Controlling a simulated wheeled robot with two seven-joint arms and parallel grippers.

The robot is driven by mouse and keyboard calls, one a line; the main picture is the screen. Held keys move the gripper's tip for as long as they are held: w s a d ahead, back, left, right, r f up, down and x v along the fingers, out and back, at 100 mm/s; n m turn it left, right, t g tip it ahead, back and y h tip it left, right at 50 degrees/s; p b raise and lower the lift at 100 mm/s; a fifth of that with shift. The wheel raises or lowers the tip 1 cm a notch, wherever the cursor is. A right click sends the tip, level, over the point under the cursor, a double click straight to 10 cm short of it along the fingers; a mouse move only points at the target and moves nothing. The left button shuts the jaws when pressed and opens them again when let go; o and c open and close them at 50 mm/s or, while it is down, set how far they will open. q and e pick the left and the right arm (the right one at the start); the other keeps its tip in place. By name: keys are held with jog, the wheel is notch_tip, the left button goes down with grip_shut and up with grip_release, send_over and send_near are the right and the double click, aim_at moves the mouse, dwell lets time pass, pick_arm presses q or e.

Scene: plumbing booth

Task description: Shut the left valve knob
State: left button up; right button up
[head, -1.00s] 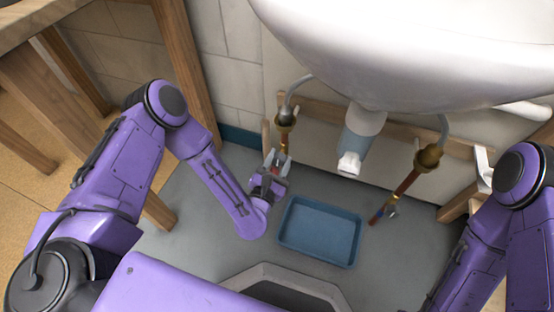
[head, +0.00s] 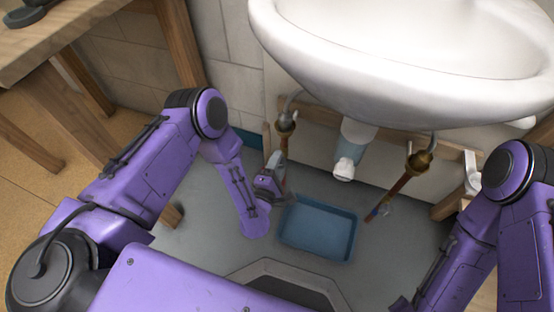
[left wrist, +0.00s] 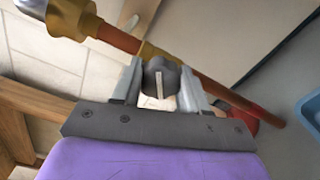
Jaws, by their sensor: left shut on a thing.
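The left valve knob (left wrist: 159,76) is a dark grey knob with a pale stripe, on the brass valve of the left copper pipe (left wrist: 215,87). In the left wrist view it sits between the two fingers of my left gripper (left wrist: 160,88), which is shut on it. The stripe runs nearly upright in that view. In the head view my left gripper (head: 277,168) is at the left pipe (head: 284,146) under the sink, and it hides the knob. My right arm shows at the right, but I do not make out its gripper.
The white sink (head: 400,95) hangs above. The right copper pipe (head: 402,182) stands to the right. A blue tray (head: 318,228) lies on the grey floor, close to my left gripper. A wooden leg stands at the left.

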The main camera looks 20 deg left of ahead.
pick_arm(q)
jog(key=m, duration=0.1)
jog(key=m+p, duration=0.1)
jog(key=m, duration=0.1)
jog(key=shift+d+r+m+p, duration=0.2)
jog(key=shift+d+m+p, duration=0.1)
jog(key=shift+f+m+p, duration=0.2)
jog(key=shift+m+p, duration=0.45)
jog(key=shift+m, duration=0.95)
jog(key=shift+d, duration=0.1)
